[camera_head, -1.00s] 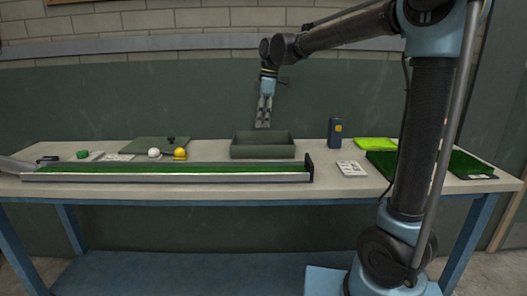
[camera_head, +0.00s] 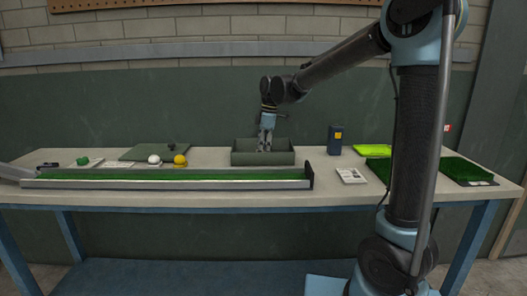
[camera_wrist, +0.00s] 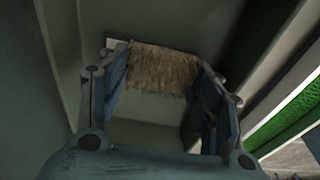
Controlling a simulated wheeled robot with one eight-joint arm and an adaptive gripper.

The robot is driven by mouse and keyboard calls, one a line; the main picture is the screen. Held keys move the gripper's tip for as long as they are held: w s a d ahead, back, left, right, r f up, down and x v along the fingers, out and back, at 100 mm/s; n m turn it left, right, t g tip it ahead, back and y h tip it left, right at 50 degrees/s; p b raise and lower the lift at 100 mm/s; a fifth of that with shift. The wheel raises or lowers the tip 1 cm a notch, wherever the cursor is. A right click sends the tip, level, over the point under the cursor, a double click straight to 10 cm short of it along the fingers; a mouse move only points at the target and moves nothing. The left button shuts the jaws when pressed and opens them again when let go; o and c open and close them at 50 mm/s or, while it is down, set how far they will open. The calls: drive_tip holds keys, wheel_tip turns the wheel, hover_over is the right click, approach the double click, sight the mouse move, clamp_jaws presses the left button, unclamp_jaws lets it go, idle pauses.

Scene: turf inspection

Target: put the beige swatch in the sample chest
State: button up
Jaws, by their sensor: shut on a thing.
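The sample chest (camera_head: 263,158) is an open dark green box at the back middle of the bench. My gripper (camera_head: 265,149) points down into it, its fingertips partly hidden by the chest's front wall. In the wrist view my gripper (camera_wrist: 165,85) is shut on the beige swatch (camera_wrist: 163,67), a shaggy straw-coloured piece held between the two fingers. The chest's inner walls (camera_wrist: 62,50) surround the fingers. I cannot tell whether the swatch touches the chest floor.
A long metal-edged turf track (camera_head: 165,184) lies in front of the chest. A white ball (camera_head: 154,159) and a yellow ball (camera_head: 180,160) sit left, by a flat green lid (camera_head: 145,152). A dark box (camera_head: 335,140) and green turf pieces (camera_head: 380,168) lie right.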

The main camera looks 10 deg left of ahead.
drive_tip(key=shift+f, duration=0.15)
drive_tip(key=o, duration=0.5)
drive_tip(key=shift+c, duration=0.2)
wheel_tip(320, 180, up, 12)
drive_tip(key=d, duration=0.1)
drive_tip(key=shift+w+d, duration=0.2)
drive_tip(key=shift+d, duration=0.15)
